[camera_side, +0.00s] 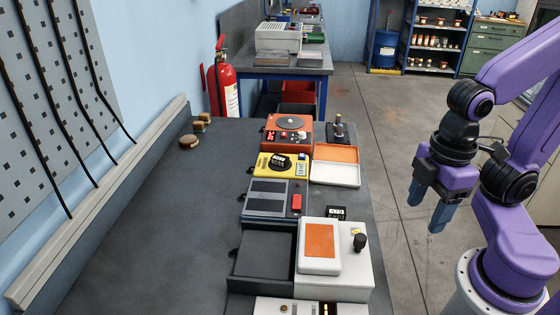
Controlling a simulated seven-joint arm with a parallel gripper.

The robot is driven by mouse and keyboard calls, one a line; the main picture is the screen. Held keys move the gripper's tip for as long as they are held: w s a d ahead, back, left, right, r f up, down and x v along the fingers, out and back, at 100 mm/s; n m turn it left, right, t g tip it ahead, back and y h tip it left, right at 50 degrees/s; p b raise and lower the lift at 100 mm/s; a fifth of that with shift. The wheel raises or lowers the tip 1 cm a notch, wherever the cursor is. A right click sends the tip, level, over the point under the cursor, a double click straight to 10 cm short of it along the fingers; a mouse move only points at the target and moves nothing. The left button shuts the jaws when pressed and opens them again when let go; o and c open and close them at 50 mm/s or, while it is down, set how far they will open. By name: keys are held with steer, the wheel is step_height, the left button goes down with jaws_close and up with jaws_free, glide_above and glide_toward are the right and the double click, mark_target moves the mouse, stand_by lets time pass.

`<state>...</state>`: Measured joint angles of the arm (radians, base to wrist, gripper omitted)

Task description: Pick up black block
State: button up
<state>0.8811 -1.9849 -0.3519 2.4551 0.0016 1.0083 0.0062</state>
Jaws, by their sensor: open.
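A small black block (336,213) with pale marks on it is near the right edge of the bench, just behind the white device with the orange panel. Its lower part is partly hidden by that device. My gripper (428,205) has blue fingertips pointing down, spread apart with nothing between them. It is to the right of the block, beyond the bench's right edge and apart from everything on it.
The white device (345,276) has a black knob (360,243). A dark open tray (265,252) is left of it. Grey, yellow and orange devices (289,130) line up behind, beside a white-and-orange tray (336,174). The bench's left side (160,230) is mostly clear.

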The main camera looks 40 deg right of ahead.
steer(key=w+m+t+y, duration=0.2)
steer(key=w+m+t, duration=0.3)
steer(key=w, duration=1.1)
steer(key=w+d+r+m+t+y, duration=0.3)
steer(key=w+d+t, duration=0.4)
steer(key=w+d, duration=0.4)
glide_toward(283, 158)
steer(key=x, duration=0.9)
jaws_close()
